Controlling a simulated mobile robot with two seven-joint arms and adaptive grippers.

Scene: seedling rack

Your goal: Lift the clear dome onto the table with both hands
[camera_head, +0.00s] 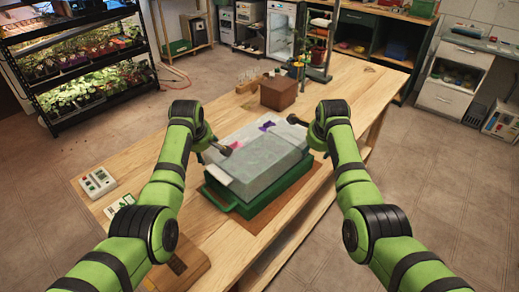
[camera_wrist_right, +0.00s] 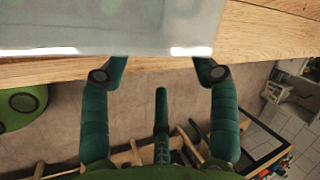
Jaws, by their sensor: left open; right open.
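The clear dome (camera_head: 262,160), greyish and see-through, sits over a green tray (camera_head: 243,207) on the wooden table. It also fills the top of the right wrist view (camera_wrist_right: 110,25). Pink and purple patches show at its far part. My left gripper (camera_head: 225,150) is at the dome's left side, open; whether it touches is unclear. My right gripper (camera_head: 295,120) is at the dome's far right side.
A brown box (camera_head: 278,93) stands behind the dome, with small glassware and a plant near it. A white device with buttons (camera_head: 97,183) and a card (camera_head: 118,205) lie on the table's left. A plant rack (camera_head: 90,75) stands at the back left. Bare table lies left of the dome.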

